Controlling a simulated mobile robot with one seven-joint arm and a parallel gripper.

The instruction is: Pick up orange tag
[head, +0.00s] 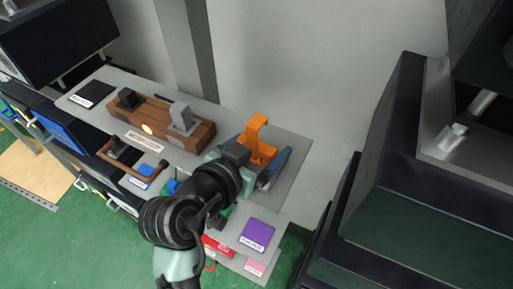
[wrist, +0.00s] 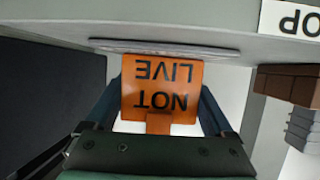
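The orange tag (wrist: 160,88) shows in the wrist view with "NOT LIVE" on it, upside down in the picture. It lies between the two blue-grey fingers of my gripper (wrist: 162,105), which are spread wide on its left and right sides. I cannot tell whether the fingertips touch its edges. In the head view the orange tag (head: 257,132) stands up at the right end of the grey shelf top. My gripper (head: 264,162) is right at it, and my arm hides part of the tag's lower end.
A brown wooden block (head: 155,118) with a black and a grey lever stands left of the tag on the grey top. A purple labelled square (head: 257,235) lies in front. A large dark cabinet (head: 430,190) stands at right. A grey wall is behind.

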